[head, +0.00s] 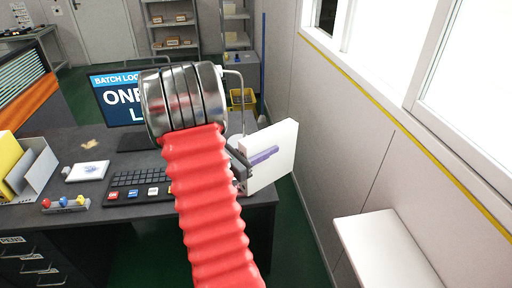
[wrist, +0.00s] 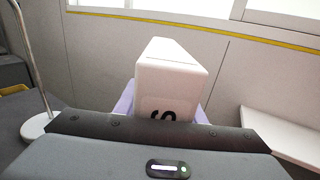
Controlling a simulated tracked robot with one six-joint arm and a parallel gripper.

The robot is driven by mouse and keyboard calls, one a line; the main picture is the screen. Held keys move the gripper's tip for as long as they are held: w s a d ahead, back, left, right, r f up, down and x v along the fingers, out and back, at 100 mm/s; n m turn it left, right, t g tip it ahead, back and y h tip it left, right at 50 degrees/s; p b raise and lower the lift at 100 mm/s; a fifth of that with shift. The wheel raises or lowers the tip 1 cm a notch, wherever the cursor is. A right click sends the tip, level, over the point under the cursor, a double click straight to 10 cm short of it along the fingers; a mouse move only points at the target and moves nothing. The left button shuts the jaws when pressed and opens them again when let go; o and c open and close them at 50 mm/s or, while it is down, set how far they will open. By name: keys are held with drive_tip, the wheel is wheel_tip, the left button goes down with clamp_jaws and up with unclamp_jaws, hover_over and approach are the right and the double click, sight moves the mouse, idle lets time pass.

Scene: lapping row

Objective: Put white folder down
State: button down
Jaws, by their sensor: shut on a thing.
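The white folder (head: 275,157) is a white upright box-like file, held in the air beyond the right end of the dark desk (head: 150,212). My gripper (head: 245,163) is shut on it, with a purple finger lying across its side. In the wrist view, the white folder (wrist: 168,82) stands between the purple fingers of my gripper (wrist: 163,100), with part of a black mark on its near end. My red ribbed arm and its metal joint cover part of the desk and the monitor in the head view.
The desk holds a keyboard (head: 140,187), a monitor (head: 112,99), a white pad (head: 87,171), and a grey file holder with a yellow folder (head: 9,158) at left. A white ledge (head: 386,250) juts from the right wall, its visible top bare. Shelves stand behind.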

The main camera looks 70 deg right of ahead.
drive_tip(key=w+a+f+n+t+h, duration=0.1)
drive_tip(key=w+a+f+n+t, duration=0.2)
drive_tip(key=w+a, duration=0.55)
drive_tip(key=w+a+n+t+h, duration=0.15)
drive_tip(key=w+a+t, duration=0.35)
drive_tip(key=w, duration=0.6)
drive_tip(key=w+a+f+n+t, duration=0.2)
drive_tip(key=w+a+n+t, duration=0.1)
drive_tip(key=w+a, duration=0.5)
drive_tip(key=w+a+f+n+t+y, duration=0.15)
drive_tip(key=w+a+t, duration=0.3)
drive_tip(key=a, duration=0.45)
drive_tip(key=w+a+f+n+t+y, duration=0.1)
drive_tip(key=w+a+n+t, duration=0.2)
drive_tip(key=w+a, duration=0.35)
drive_tip(key=s+a+f+n+t+y, duration=0.1)
drive_tip(key=a+f, duration=0.6)
drive_tip(key=a, duration=0.2)
drive_tip(key=shift+s+f+n+t, duration=0.35)
drive_tip(key=shift+f+n, duration=0.05)
drive_tip(key=shift+a, duration=0.1)
